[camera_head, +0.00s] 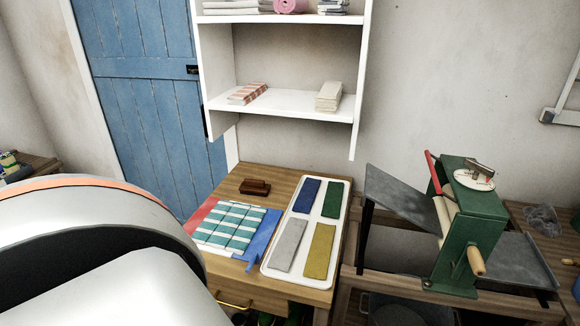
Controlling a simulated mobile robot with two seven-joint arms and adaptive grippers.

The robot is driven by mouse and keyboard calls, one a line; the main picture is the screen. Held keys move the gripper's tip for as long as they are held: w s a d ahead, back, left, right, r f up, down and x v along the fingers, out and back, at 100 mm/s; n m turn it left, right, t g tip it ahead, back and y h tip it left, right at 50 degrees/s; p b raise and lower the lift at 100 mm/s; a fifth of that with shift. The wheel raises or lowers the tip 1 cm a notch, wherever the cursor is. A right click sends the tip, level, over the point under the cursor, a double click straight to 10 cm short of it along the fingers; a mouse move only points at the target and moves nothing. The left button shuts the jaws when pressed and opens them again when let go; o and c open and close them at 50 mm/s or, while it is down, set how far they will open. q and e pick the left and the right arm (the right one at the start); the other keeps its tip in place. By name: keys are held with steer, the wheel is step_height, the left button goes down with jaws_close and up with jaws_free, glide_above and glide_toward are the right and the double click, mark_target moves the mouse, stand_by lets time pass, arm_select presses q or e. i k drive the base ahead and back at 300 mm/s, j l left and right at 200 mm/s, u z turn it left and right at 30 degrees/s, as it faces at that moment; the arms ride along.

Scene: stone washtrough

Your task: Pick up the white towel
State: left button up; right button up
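A white tray (268,268) lies on the wooden table and holds folded cloths in four colours. The white-grey towel (290,246) lies flat in its front left part. A yellow towel (320,251) is to its right, a blue one (306,195) behind it and a green one (333,200) at the back right. Other pale folded cloths are on the shelves: a cream stack (329,96) on the lower shelf and white ones (231,5) at the top. Neither of my grippers is in view. A large white part of my own body fills the lower left.
A teal-and-white striped cloth (230,227) lies left of the tray, with a brown block (255,187) behind it. A green hand-cranked machine (470,225) stands to the right. The white shelf unit (282,104) hangs above the table's back.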

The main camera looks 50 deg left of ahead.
mark_target(282, 259)
steer(key=u, duration=1.55)
